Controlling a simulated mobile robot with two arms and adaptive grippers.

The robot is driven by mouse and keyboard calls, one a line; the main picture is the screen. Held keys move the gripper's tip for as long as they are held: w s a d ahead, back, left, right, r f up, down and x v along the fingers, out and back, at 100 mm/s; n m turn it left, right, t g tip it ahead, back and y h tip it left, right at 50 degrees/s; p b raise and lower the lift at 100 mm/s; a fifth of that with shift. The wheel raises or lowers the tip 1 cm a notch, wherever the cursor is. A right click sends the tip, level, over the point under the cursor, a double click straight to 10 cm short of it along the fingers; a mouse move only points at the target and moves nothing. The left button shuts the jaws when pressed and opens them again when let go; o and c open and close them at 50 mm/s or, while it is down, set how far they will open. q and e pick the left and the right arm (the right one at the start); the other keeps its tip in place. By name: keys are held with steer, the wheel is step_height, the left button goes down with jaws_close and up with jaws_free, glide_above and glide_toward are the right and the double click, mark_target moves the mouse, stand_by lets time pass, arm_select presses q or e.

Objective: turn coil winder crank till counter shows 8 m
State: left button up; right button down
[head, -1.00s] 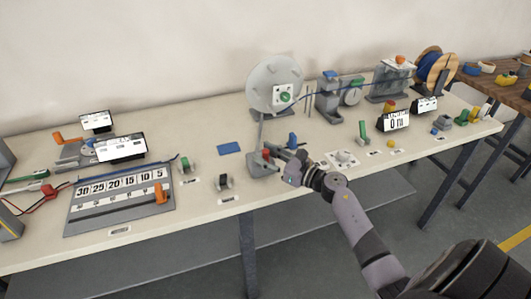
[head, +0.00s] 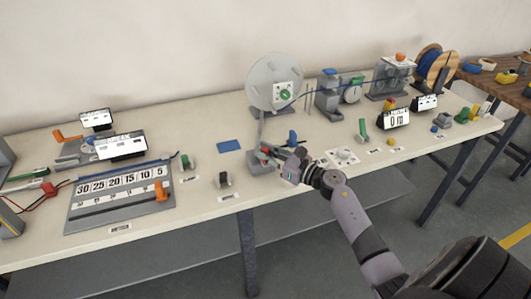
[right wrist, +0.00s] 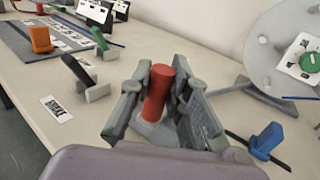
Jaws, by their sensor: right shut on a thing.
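The coil winder has a round grey disc (head: 274,82) with a green knob (head: 285,93), standing at the back middle of the table. A red upright handle (right wrist: 159,92), which looks like the crank grip, stands on a grey base in front of the disc. My right gripper (right wrist: 160,90) is shut on the red handle, with one finger on each side. In the head view my right gripper (head: 273,153) reaches it from the front right and partly hides it. A counter display (head: 393,119) to the right appears to read 0 m. My left gripper is not in view.
A blue cable runs from the disc past a grey gauge unit (head: 328,95) to a wooden spool (head: 437,67). A scale board (head: 118,198) lies at the left. A blue clamp (right wrist: 267,139) stands close beside my right gripper.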

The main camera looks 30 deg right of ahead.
steer(key=shift+w+a+m+t+h+p, duration=0.15)
steer(key=shift+a+m+h+p, duration=0.15)
steer(key=shift+m+h+p, duration=0.75)
steer(key=shift+w+a+m+t+h+p, duration=0.2)
steer(key=shift+a+m+h+p, duration=0.25)
steer(key=shift+h, duration=0.95)
steer(key=shift+w+a+m+t+h+p, duration=0.1)
steer(key=shift+a+m+t+h+p, duration=0.1)
steer(key=shift+m+h+p, duration=0.85)
steer(key=shift+a+h, duration=0.1)
steer(key=shift+h, duration=0.4)
